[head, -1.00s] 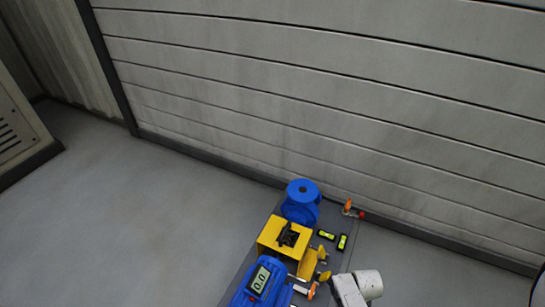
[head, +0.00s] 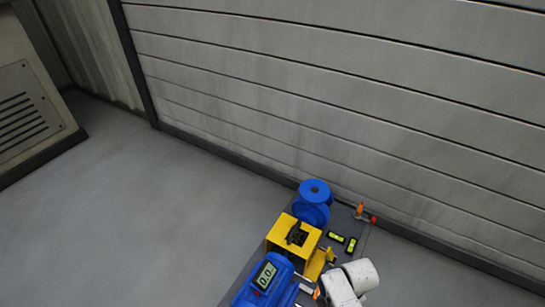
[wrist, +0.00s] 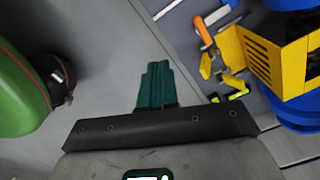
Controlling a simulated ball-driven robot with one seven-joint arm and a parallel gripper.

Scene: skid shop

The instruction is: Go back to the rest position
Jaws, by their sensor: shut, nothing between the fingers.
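My gripper (wrist: 156,85) shows in the wrist view with its dark green fingers together and nothing between them. It hangs above bare grey floor, left of the skid with the yellow and blue machine parts. In the head view, white links of my arm show at the bottom edge beside the skid. The gripper itself cannot be made out there.
The skid carries a blue pump (head: 313,203), a yellow guard (head: 291,235), a blue motor with a display (head: 265,277) and small spirit levels (head: 336,237). A rounded green object (wrist: 20,95) is left of my gripper. A vented cabinet (head: 30,110) stands far left.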

